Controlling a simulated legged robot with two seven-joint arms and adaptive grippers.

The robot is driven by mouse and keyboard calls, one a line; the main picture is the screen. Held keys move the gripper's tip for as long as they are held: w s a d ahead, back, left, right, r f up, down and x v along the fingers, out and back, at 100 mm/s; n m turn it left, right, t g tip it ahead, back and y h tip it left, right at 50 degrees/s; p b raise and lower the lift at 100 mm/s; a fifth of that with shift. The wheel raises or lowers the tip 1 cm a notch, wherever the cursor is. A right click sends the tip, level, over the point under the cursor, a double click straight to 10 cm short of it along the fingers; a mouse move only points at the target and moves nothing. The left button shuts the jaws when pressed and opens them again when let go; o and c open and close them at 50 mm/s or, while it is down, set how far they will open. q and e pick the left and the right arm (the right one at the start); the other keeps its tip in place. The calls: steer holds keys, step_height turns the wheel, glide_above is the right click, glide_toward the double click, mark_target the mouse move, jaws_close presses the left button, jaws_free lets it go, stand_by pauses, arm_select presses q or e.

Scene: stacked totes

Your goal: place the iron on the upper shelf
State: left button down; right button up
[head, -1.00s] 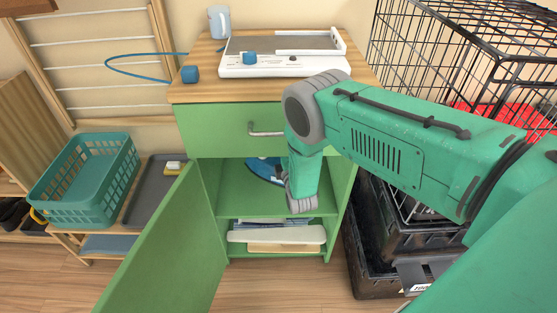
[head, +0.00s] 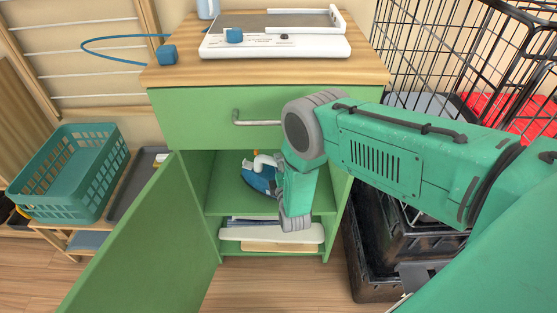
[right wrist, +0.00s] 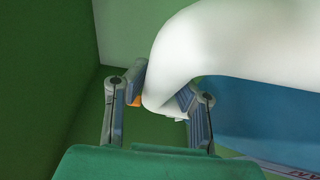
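The iron (head: 259,182), blue with a white handle, is in the upper compartment of the green cabinet, above the cabinet's upper shelf (head: 228,202). It looks tilted, and I cannot tell whether it touches the shelf. My forearm hides part of it. In the right wrist view the iron's white handle (right wrist: 230,45) is large, with its blue body behind. My right gripper (right wrist: 164,97) has its fingers on both sides of the handle's end and appears shut on it. My left gripper is not in view.
The cabinet door (head: 140,240) stands open to the left. A drawer handle (head: 255,119) sticks out above the opening. The lower compartment holds flat white and wooden items (head: 270,236). Black crates (head: 375,270) and a wire cage (head: 445,50) stand on the right, a teal basket (head: 70,180) on the left.

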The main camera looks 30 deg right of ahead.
steer(key=shift+o, duration=1.2)
steer(key=shift+a, duration=0.1)
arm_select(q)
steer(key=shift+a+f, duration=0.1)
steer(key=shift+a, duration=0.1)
arm_select(e)
steer(key=shift+a+r, duration=0.1)
steer(key=shift+a, duration=0.1)
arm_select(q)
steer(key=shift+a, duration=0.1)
